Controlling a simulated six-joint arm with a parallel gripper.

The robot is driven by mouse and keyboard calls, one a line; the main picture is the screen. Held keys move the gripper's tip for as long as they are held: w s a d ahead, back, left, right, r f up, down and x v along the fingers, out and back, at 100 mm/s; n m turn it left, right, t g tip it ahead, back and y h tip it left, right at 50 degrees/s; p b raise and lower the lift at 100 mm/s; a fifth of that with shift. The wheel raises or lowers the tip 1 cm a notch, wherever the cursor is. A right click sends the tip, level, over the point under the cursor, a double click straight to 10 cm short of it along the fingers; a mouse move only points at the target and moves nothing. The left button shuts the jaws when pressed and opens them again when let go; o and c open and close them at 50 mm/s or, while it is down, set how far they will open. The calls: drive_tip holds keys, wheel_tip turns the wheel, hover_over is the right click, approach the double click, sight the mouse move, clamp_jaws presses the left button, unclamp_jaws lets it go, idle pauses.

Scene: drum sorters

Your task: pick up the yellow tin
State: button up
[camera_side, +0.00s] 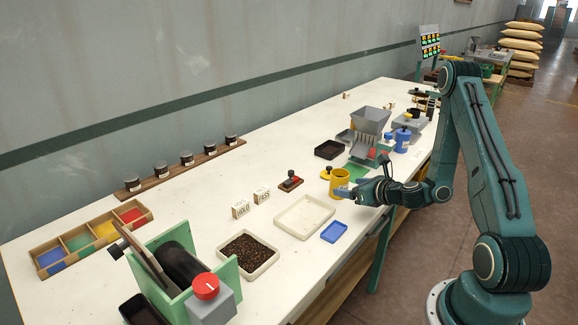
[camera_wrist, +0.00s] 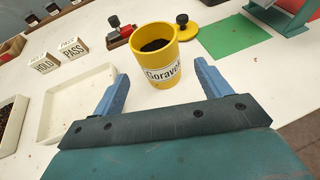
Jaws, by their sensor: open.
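The yellow tin (camera_side: 339,182) stands upright on the white table, near the table's right edge in the side view. In the wrist view the yellow tin (camera_wrist: 158,62) is open at the top, holds dark contents and has a white label partly reading "Goravel". Its yellow lid (camera_wrist: 184,30) with a black knob lies on the table just behind it. My gripper (camera_wrist: 157,85) is open, with its two blue fingers apart and the tin ahead of and between them. In the side view my gripper (camera_side: 352,190) is low beside the tin; whether it touches is unclear.
HOLD and PASS blocks (camera_wrist: 58,56) and a stamp (camera_side: 290,181) stand behind. A green mat (camera_wrist: 236,34) lies to the right of the tin in the wrist view.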

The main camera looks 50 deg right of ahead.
sight(336, 185)
drive_tip(key=shift+w+d+f, duration=0.15)
drive_tip(key=shift+w+f, duration=0.1)
drive_tip(key=shift+w, duration=0.35)
drive_tip(key=shift+x, duration=2.9)
drive_tip(key=shift+r, duration=0.1)
drive_tip(key=c, duration=1.1)
